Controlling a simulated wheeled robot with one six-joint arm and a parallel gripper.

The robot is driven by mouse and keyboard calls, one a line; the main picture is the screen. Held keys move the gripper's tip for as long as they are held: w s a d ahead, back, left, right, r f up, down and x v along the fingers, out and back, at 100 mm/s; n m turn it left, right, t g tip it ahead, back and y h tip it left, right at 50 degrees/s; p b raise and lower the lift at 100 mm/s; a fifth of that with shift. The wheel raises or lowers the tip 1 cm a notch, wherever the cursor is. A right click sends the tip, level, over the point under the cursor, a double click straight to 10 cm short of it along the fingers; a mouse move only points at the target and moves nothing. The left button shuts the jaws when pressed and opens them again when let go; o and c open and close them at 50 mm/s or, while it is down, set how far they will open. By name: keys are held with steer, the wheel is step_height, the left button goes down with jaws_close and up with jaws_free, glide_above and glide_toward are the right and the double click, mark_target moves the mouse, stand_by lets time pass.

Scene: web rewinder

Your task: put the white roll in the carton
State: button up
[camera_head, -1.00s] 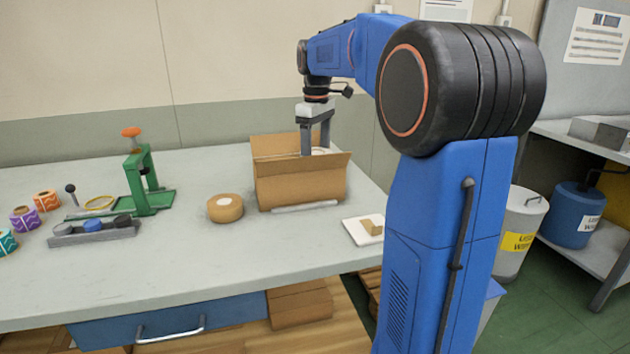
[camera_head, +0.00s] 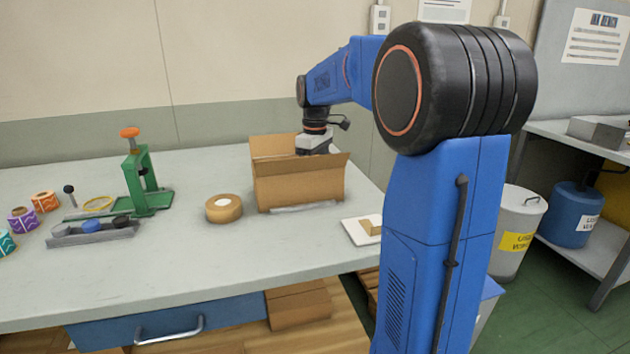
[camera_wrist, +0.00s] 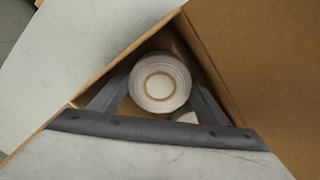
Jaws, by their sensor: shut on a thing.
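The open cardboard carton (camera_head: 300,186) stands on the table, right of its middle. My gripper reaches down into it from above; its fingers are hidden behind the front wall in the head view. In the wrist view my gripper (camera_wrist: 158,98) is shut on the white roll (camera_wrist: 144,86), which has a brown core ring and lies between the two grey fingers inside the carton walls (camera_wrist: 235,50). A second small white patch (camera_wrist: 187,117) shows beside the right finger; I cannot tell what it is. Whether the roll touches the carton floor is not clear.
A tan roll (camera_head: 223,208) stands left of the carton. A white plate with a small tan block (camera_head: 370,228) lies to its right. A green press (camera_head: 146,180), a grey tray (camera_head: 92,232) and coloured rolls (camera_head: 22,220) stand further left. The front table is clear.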

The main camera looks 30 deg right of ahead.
steer(key=shift+f, duration=0.1)
steer(key=o, duration=0.9)
step_height(320, 180, up, 12)
stand_by(0.5)
